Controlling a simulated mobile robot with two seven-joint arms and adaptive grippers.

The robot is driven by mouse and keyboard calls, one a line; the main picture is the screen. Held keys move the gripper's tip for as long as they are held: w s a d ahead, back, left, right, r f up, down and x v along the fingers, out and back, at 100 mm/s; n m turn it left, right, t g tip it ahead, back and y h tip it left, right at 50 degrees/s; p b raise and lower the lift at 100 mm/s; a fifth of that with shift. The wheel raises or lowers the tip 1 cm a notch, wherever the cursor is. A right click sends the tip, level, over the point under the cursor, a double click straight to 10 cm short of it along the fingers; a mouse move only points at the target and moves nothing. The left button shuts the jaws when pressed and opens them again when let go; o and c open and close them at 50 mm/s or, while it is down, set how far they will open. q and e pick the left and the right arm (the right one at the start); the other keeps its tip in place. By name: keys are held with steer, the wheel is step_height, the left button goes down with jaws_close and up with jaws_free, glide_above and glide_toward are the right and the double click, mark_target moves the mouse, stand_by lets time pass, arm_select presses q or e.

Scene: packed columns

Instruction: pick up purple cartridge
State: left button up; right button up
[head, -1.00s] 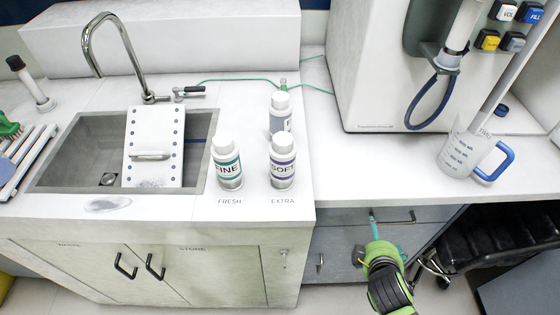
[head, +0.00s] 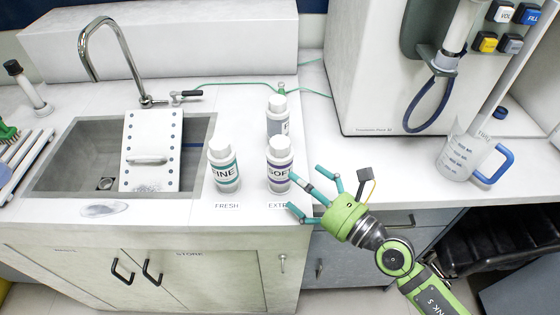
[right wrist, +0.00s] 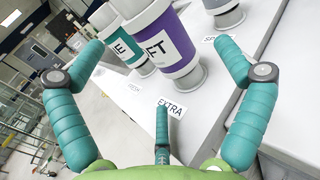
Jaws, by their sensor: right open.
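The purple cartridge (head: 279,164), a white bottle with a purple band lettered SOFT, stands upright on the counter above the EXTRA label. It shows large in the right wrist view (right wrist: 167,42), with its top cut off. My right gripper (head: 312,190) is at the counter's front edge, just right of and in front of the purple cartridge. Its teal fingers are spread wide and hold nothing. In the right wrist view the gripper (right wrist: 160,75) has the cartridge beyond and between its fingers, apart from them. My left gripper is not in view.
A teal-banded FINE bottle (head: 223,165) stands close left of the purple cartridge. A third bottle (head: 278,115) stands behind it. The sink (head: 75,150) lies left. A white machine (head: 370,75) and a measuring jug (head: 462,155) with a blue handle are at right.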

mark_target(285, 175)
steer(key=shift+w+a, duration=0.25)
steer(key=shift+a, duration=0.1)
steer(key=p+x, duration=0.2)
steer(key=x, duration=0.3)
steer(key=shift+w+a, duration=0.1)
steer(key=shift+a, duration=0.25)
steer(key=shift+w+a+f, duration=0.1)
steer(key=shift+w+a, duration=0.15)
steer(key=c, duration=1.4)
